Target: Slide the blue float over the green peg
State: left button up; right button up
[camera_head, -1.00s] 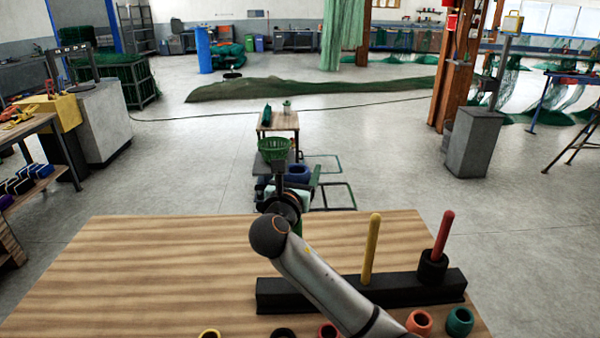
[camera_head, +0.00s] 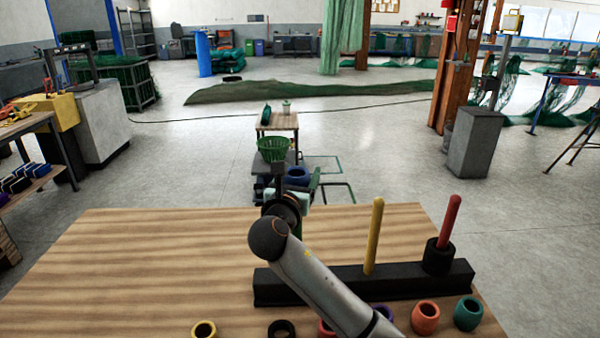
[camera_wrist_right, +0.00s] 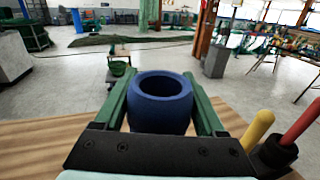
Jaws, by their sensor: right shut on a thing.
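The blue float (camera_wrist_right: 165,103) is a thick ring with a round hole facing up. In the wrist view it sits between the two green fingers of my right gripper (camera_wrist_right: 160,92), which is shut on it. In the head view, the blue float (camera_head: 298,175) and my right gripper (camera_head: 297,180) are beyond the table's far edge. The black peg rack (camera_head: 345,283) shows a yellow peg and a red peg. My left gripper is not in view.
The yellow peg (camera_head: 374,236) is bare, and the red peg (camera_head: 449,222) carries a black float (camera_head: 437,257). Several floats, including an orange one (camera_head: 425,317) and a teal one (camera_head: 468,313), lie along the near side of the wooden table (camera_head: 130,265). The table's left part is clear.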

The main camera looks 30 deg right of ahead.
jog(key=shift+f+b, duration=0.75)
jog(key=shift+f, duration=1.65)
jog(key=o, duration=1.4)
jog(key=shift+o, duration=0.2)
jog(key=v, duration=1.2)
jog(key=shift+s, duration=0.25)
